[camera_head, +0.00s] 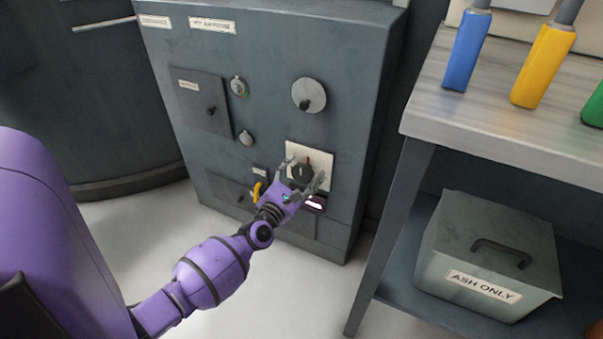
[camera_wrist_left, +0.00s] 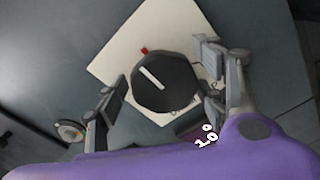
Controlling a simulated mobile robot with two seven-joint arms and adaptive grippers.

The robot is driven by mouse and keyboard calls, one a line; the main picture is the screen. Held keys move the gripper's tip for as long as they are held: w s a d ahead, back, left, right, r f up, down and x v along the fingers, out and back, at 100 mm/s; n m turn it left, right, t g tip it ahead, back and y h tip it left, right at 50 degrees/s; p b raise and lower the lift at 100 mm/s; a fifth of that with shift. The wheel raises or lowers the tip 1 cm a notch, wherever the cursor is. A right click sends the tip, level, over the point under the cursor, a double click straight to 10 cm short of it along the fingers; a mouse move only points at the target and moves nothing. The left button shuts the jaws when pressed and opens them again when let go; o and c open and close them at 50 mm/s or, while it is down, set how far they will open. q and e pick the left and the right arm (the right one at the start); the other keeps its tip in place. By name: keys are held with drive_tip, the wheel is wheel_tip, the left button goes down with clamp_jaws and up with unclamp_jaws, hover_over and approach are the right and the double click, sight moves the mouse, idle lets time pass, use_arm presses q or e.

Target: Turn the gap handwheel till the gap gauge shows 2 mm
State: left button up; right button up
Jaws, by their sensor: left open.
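A dark knob (camera_head: 301,173) sits on a pale square plate (camera_head: 318,155) low on the grey cabinet. In the left wrist view the dark many-sided knob (camera_wrist_left: 166,83) has a white line on its face, with a red mark on the plate (camera_wrist_left: 115,45) at its upper left. My left gripper (camera_head: 303,177) is open, one finger on either side of the knob; contact cannot be told. A round grey disc with a dark grip (camera_head: 309,96), like a handwheel, is higher on the cabinet, apart from the gripper. My right gripper is not in view.
A bench (camera_head: 480,130) with coloured-handled tools stands at right, above an "ASH ONLY" box (camera_head: 490,250). Pale floor is clear in front.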

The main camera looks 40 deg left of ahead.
use_arm(q)
drive_tip(key=c, duration=1.1)
drive_tip(key=shift+m, duration=0.3)
drive_tip(key=m+p, duration=0.1)
drive_tip(key=m, duration=0.1)
drive_tip(key=shift+r+m, duration=0.15)
drive_tip(key=shift+m, duration=0.25)
drive_tip(key=m+p, duration=0.1)
drive_tip(key=m, duration=0.3)
drive_tip(key=shift+r, duration=0.1)
drive_tip(key=m+p, duration=0.1)
drive_tip(key=m, duration=0.4)
drive_tip(key=shift+p, duration=0.3)
drive_tip(key=shift+w+d+m+p, duration=0.1)
drive_tip(key=shift+m+p, duration=0.45)
drive_tip(key=shift+m, duration=1.25)
